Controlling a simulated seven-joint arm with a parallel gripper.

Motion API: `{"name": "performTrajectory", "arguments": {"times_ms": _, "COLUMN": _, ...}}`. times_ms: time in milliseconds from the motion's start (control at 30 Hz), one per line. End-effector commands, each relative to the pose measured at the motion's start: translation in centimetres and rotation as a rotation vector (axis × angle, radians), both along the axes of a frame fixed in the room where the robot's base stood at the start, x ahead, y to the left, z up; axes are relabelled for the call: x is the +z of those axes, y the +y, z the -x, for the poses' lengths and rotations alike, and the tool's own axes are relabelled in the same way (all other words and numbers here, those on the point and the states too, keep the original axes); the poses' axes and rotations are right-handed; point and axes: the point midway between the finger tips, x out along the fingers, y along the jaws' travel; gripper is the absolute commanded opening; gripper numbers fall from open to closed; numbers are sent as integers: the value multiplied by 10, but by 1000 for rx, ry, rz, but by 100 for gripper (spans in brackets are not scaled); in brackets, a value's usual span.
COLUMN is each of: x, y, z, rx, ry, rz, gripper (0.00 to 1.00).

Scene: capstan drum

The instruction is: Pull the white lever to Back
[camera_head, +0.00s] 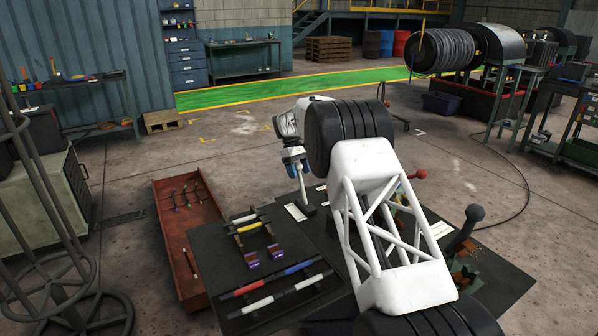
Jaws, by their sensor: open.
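My gripper (296,167) is beyond my white truss arm link, near the back left of the dark bench (222,262). Its blue-tipped fingers are open and point down. A slim pale lever shaft (303,191) rises from a small dark base just below the fingers and looks like the white lever. Its top is covered by the fingers, and I cannot tell whether they touch it. A white label plate (295,212) lies beside its base.
A rust-red tray (177,227) is left of the bench. My arm hides the bench's middle.

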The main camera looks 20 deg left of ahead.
Motion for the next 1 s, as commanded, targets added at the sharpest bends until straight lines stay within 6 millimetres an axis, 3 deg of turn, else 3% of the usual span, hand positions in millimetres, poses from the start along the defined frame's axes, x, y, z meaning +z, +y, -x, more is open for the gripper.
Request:
{"name": "performTrajectory", "arguments": {"times_ms": 267, "x": 6, "y": 3, "z": -3, "rx": 0, "ry": -1, "rz": 0, "gripper": 66}}
{"name": "performTrajectory", "arguments": {"times_ms": 733, "x": 54, "y": 22, "z": -21, "rx": 0, "ry": -1, "rz": 0, "gripper": 66}}
{"name": "performTrajectory", "arguments": {"times_ms": 1000, "x": 68, "y": 28, "z": -25, "rx": 0, "ry": -1, "rz": -1, "gripper": 66}}
